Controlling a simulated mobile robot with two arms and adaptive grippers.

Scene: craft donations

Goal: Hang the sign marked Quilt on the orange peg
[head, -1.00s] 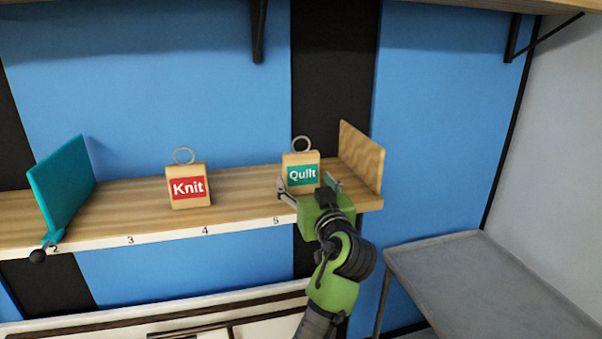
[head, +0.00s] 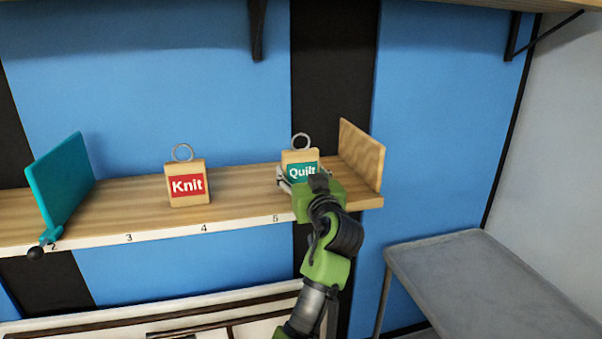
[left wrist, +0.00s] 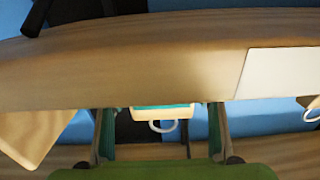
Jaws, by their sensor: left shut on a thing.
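The Quilt sign (head: 301,158) is a wooden block with a teal label and a metal ring on top. It stands upright on the shelf near its right end, and its ring and part of its label also show in the left wrist view (left wrist: 162,112). My left gripper (head: 303,182) is at the front of the sign, with a finger at each side of it, shut on it; the gripper covers the sign's lower part. The Knit sign (head: 187,186), with a red label and a ring, stands to the left. No orange peg is in view. My right gripper is not in view.
The wooden shelf (head: 130,205) has numbers on its front edge. A teal divider (head: 62,185) stands at left and a wooden end panel (head: 361,156) close right of the Quilt sign. A grey table (head: 480,280) is at lower right. Shelf space between the signs is clear.

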